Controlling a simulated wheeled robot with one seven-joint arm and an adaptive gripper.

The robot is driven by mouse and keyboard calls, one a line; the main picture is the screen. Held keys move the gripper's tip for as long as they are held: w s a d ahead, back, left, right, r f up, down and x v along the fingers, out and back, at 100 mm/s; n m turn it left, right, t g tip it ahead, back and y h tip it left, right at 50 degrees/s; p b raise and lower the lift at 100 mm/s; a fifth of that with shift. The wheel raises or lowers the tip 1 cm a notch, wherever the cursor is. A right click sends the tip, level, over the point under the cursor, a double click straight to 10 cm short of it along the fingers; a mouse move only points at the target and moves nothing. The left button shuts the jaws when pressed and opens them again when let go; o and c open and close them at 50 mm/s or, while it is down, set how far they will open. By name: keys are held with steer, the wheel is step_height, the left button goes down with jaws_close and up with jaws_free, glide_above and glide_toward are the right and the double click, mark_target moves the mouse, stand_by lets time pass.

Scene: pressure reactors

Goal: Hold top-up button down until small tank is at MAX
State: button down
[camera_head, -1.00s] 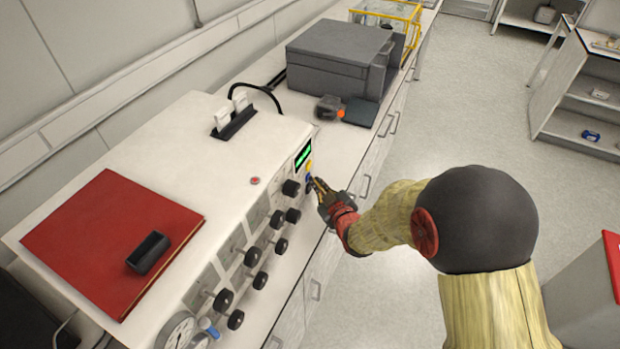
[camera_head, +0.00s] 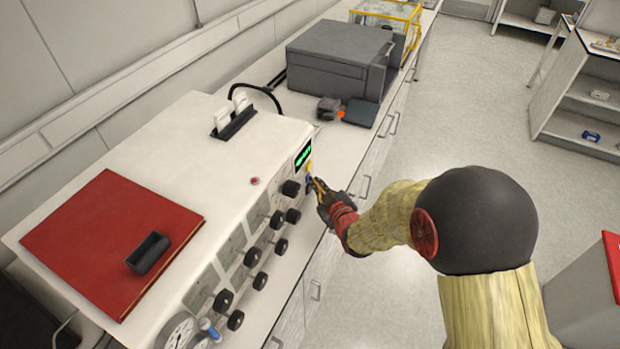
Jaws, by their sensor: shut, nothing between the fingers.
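The pressure reactor unit (camera_head: 150,132) is a long white cabinet on the bench. Its front panel carries a green-lit display (camera_head: 303,155), a yellow button (camera_head: 308,167) and a blue button (camera_head: 309,177) below it. My gripper (camera_head: 316,184) is shut with nothing in it. Its fingertips are at the panel by the blue button; I cannot tell whether they touch or press it. No label shows which button is the top-up one. The small tank and its MAX mark cannot be made out.
Several black knobs (camera_head: 291,188) stick out of the panel close to my gripper. A red button (camera_head: 255,181) sits on top. A red binder (camera_head: 110,240) lies on the unit. A grey box (camera_head: 335,60) stands farther along the bench. The floor (camera_head: 450,120) is clear.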

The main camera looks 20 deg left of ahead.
stand_by(0.7)
steer(key=shift+s+d, duration=0.1)
steer(key=shift+d, duration=0.8)
steer(key=shift+d, duration=0.1)
steer(key=shift+s+d+b, duration=0.15)
steer(key=shift+d+b, duration=0.2)
steer(key=shift+d, duration=2.05)
